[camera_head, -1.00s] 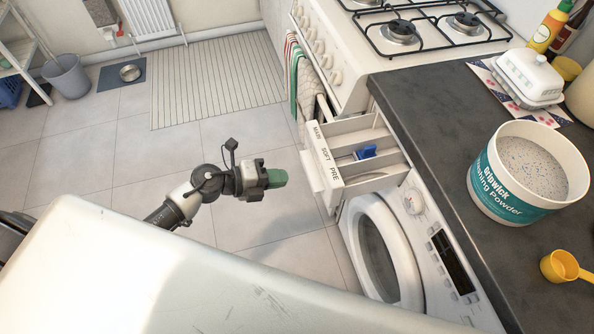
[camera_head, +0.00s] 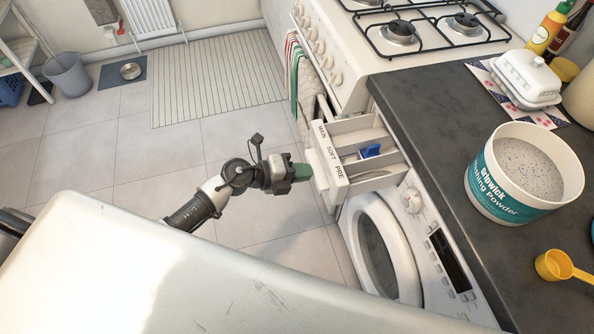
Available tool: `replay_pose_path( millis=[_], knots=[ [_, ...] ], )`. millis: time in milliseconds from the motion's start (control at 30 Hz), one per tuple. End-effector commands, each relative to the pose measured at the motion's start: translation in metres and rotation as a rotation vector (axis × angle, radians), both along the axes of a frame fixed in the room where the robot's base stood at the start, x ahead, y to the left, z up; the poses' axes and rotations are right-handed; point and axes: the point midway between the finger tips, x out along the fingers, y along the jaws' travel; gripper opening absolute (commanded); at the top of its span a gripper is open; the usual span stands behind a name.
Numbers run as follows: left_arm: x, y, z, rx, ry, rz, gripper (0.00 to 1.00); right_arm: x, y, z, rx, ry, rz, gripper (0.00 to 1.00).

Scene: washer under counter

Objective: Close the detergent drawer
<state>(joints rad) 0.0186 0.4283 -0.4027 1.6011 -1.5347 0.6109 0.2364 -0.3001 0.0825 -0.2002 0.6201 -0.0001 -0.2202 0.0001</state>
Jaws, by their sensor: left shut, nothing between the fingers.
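The white detergent drawer (camera_head: 329,158) is pulled out from the washing machine (camera_head: 432,240) below the counter. Its compartments show from above, and its front edge reads MAIN, SOFT and PRE. A blue insert (camera_head: 370,151) sits in one compartment. My left gripper (camera_head: 303,172) is shut and empty, its green tips at the drawer's front face. The tips look very close to the front; I cannot tell whether they touch it. My right gripper is not in view.
The dark counter (camera_head: 430,110) holds a washing powder tub (camera_head: 525,172), a yellow scoop (camera_head: 560,265) and a butter dish (camera_head: 527,78). The stove (camera_head: 345,45) with hanging towels stands beyond the drawer.

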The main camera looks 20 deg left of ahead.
Motion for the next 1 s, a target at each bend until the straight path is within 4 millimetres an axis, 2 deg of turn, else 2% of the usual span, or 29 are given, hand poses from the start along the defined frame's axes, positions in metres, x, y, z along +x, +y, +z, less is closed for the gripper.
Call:
replay_pose_path(
  millis=[300, 600, 800, 1000],
  knots=[
    [0.039, -0.057, 0.004, -0.003, -0.002, -0.001, 0.00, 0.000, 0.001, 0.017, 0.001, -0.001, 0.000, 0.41],
    [0.075, -0.111, 0.002, -0.002, -0.002, 0.000, 0.00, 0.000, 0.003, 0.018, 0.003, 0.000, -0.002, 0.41],
    [0.091, -0.134, 0.001, 0.000, -0.001, 0.000, 0.00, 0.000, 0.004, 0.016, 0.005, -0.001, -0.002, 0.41],
    [0.098, -0.144, 0.000, 0.000, 0.001, 0.001, 0.00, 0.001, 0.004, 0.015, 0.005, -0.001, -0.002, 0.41]
  ],
)
